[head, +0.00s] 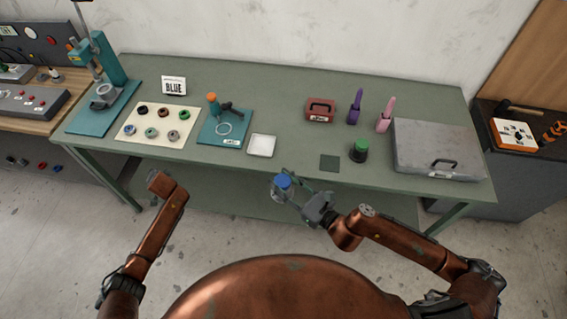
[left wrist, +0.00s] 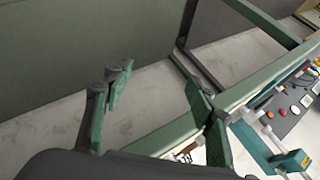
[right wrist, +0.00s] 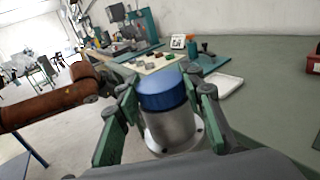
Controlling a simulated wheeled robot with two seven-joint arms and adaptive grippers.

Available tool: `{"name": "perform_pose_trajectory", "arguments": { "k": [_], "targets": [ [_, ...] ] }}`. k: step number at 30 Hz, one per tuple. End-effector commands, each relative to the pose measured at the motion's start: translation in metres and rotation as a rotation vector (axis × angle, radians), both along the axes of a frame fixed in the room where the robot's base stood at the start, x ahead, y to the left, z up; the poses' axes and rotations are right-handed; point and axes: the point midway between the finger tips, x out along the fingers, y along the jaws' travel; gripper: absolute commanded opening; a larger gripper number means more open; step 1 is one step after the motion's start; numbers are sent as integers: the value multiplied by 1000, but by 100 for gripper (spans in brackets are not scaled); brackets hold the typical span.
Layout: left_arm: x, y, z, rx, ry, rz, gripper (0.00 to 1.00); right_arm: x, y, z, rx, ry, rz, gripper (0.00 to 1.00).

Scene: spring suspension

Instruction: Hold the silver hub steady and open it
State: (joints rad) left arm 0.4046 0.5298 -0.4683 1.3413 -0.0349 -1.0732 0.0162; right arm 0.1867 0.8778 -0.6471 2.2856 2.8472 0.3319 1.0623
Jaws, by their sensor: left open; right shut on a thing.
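The silver hub (right wrist: 170,128) is a metal cylinder with a blue cap (right wrist: 162,93) and a wider flange at its base. My right gripper (head: 290,192) is shut on it and holds it upright in front of the table's front edge. The blue cap also shows in the head view (head: 283,181).
The green table (head: 290,90) carries a cream mat (head: 158,133) with several rings, a teal board (head: 215,138), a white tray (head: 262,145), a green-capped item (head: 360,150) and a grey case (head: 436,140). A teal press (head: 112,65) stands at the left.

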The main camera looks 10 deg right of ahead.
Motion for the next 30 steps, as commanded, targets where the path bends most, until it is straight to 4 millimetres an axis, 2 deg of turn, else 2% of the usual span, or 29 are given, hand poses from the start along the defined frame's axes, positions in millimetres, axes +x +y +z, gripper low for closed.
{"name": "perform_pose_trajectory", "arguments": {
  "k": [1, 9, 15, 20, 23, 26, 27, 30],
  "targets": [
    [12, -1, 26, 19, -24, -7, 51, 0, 0, 2, 1, -3, 1, 0],
    [50, -14, 147, 116, -118, -23, 51, 0, 0, 2, 1, -3, 1, 0],
    [63, -27, 240, 192, -190, -33, 51, 0, 0, 2, 1, -3, 1, 0],
    [65, -44, 315, 256, -238, -54, 51, 0, 0, 2, 1, -3, 1, 0],
    [64, -61, 360, 300, -253, -89, 51, 0, 0, 2, 1, -3, 1, 0],
    [61, -88, 400, 354, -241, -163, 51, 0, 0, 2, 1, -3, 1, 0],
    [59, -103, 412, 381, -223, -211, 51, 0, 0, 2, 1, -3, 1, 0],
    [57, -148, 427, 454, -140, -381, 51, 0, 0, 2, 1, -3, 1, 0]
  ]
}}
